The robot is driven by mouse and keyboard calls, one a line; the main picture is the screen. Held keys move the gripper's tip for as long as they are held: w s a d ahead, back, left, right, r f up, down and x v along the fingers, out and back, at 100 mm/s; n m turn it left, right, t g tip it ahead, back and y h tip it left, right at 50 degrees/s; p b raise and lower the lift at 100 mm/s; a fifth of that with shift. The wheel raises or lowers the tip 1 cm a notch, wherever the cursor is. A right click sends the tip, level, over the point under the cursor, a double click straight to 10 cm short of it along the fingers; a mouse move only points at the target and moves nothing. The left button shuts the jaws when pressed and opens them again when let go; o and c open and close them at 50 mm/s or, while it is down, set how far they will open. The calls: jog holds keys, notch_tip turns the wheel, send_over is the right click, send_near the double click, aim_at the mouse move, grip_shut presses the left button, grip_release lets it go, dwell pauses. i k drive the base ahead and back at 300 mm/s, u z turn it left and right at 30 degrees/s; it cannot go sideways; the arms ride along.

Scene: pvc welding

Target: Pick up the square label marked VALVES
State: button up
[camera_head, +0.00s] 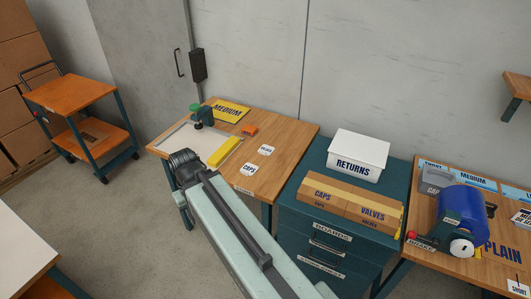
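Two small white labels lie on the wooden worktable in the camera_head view. The farther one (265,150) looks square, and its small dark print is too small to read surely, though it may say VALVES. The nearer white label (249,169) has cut corners and appears to read CAPS. My arm reaches up from the bottom of the picture to the table's left front, with a dark ribbed joint at its far end, left of both labels. I cannot make out any gripper fingers, and neither label is seen in a grip.
The wooden worktable (289,140) also bears a yellow MEDIUM sign (230,111), a yellow bar (225,151) and an orange block (249,130). A teal cabinet (318,155) at right carries CAPS and VALVES cartons (345,203) and a white RETURNS box (357,158). An orange cart (71,93) stands left.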

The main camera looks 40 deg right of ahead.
aim_at(266, 150)
jog(key=z, duration=0.1)
jog(key=i, duration=1)
jog(key=u, duration=0.05)
